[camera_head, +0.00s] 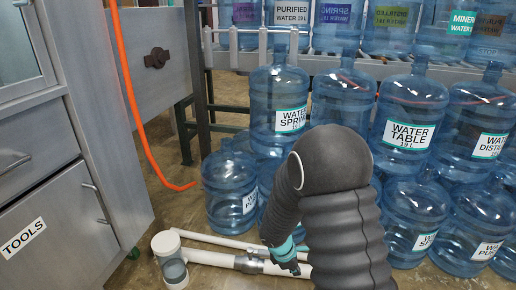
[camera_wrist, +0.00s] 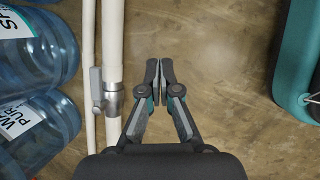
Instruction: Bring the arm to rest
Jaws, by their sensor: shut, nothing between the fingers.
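My gripper (camera_wrist: 159,72) is shut and empty in the wrist view, its two fingers pressed together above bare brown floor (camera_wrist: 220,60). In the head view my gripper (camera_head: 290,268) shows only in part, low in the middle, beside the white pipes on the floor. My dark ribbed arm bends down in front of the stacked jugs and hides some of them.
Blue water jugs (camera_head: 277,100) stand stacked at right and on a roller conveyor (camera_head: 235,52) behind. White pipes (camera_head: 210,257) lie on the floor. A grey tool cabinet (camera_head: 75,150) stands at left; an orange hose (camera_head: 137,112) hangs beside it.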

